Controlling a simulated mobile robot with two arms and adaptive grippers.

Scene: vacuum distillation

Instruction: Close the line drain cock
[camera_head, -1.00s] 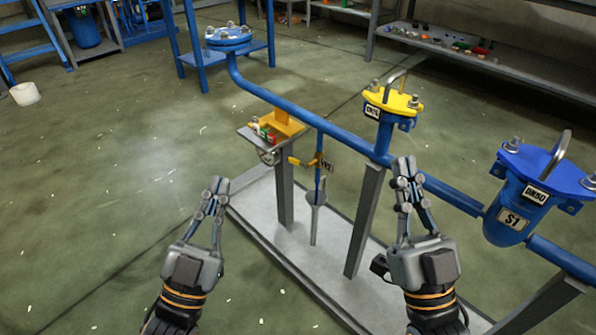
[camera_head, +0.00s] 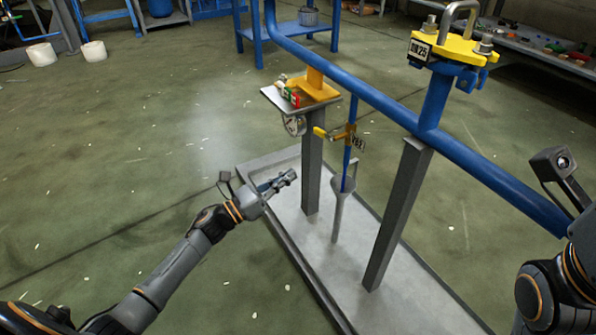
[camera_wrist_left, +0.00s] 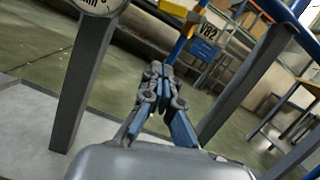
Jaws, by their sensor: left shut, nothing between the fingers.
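The line drain cock (camera_head: 335,133) has a yellow handle that sticks out to the left, across the thin blue vertical drain pipe (camera_head: 347,165). A tag reading V82 (camera_head: 358,143) hangs beside it; the tag also shows in the left wrist view (camera_wrist_left: 208,31). My left gripper (camera_head: 290,176) is shut and empty, left of and below the cock in the head view, apart from it. In the left wrist view its fingertips (camera_wrist_left: 158,75) are together, and the cock's yellow part (camera_wrist_left: 197,18) is above and beyond them. Of my right arm only the wrist part shows; its fingers are out of sight.
The main blue pipe (camera_head: 385,100) runs above.

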